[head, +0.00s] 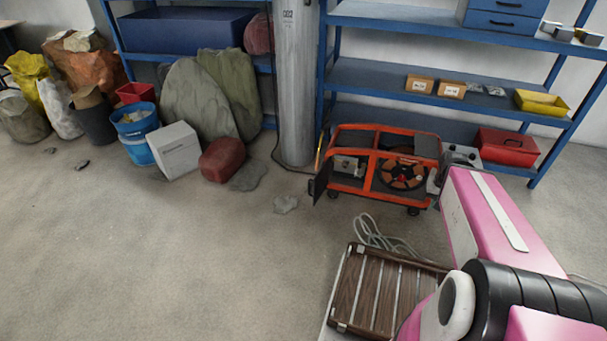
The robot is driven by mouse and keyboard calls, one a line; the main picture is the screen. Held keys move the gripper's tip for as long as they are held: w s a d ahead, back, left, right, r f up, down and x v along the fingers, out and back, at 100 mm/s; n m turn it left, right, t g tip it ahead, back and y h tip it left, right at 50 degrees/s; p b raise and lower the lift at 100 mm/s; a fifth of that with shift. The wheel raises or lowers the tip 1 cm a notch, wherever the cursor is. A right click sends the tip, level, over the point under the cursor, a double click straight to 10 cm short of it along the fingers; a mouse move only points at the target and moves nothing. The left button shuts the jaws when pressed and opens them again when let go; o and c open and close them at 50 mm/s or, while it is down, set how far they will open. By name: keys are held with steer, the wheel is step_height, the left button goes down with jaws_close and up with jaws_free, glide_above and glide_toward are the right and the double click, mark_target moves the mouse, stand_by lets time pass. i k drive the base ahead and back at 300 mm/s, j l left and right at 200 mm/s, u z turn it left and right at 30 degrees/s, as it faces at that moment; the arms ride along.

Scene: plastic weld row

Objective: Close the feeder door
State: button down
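The feeder (372,168) is an orange-framed unit on small wheels, standing on the floor in front of the blue shelves, right of the grey column. Its near side is open and shows a wire spool (403,172) and a small grey mechanism (347,166). A dark panel, which looks like the feeder door (320,179), stands out from the left end, swung open. My pink arm reaches in from the lower right. My gripper (459,157) seems to be at the feeder's right end, partly hidden by my arm; its fingers are not clear. I cannot tell whether it touches the feeder.
A slatted wooden crate-like thing (378,293) and a coiled pale cable (385,238) lie in front of the feeder. A grey column (297,90) stands behind its left end. A red toolbox (507,147) is on the shelf at right. Floor left of the feeder is mostly clear.

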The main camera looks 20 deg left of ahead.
mark_target(321, 181)
steer(key=j+z, duration=0.1)
steer(key=j, duration=0.55)
steer(key=j+z, duration=0.1)
steer(key=j, duration=0.6)
steer(key=k+j, duration=0.1)
steer(key=j, duration=0.55)
steer(key=j+z, duration=0.15)
steer(key=j, duration=0.5)
steer(key=k+j+z, duration=0.1)
steer(key=j, duration=0.55)
steer(key=k, duration=0.05)
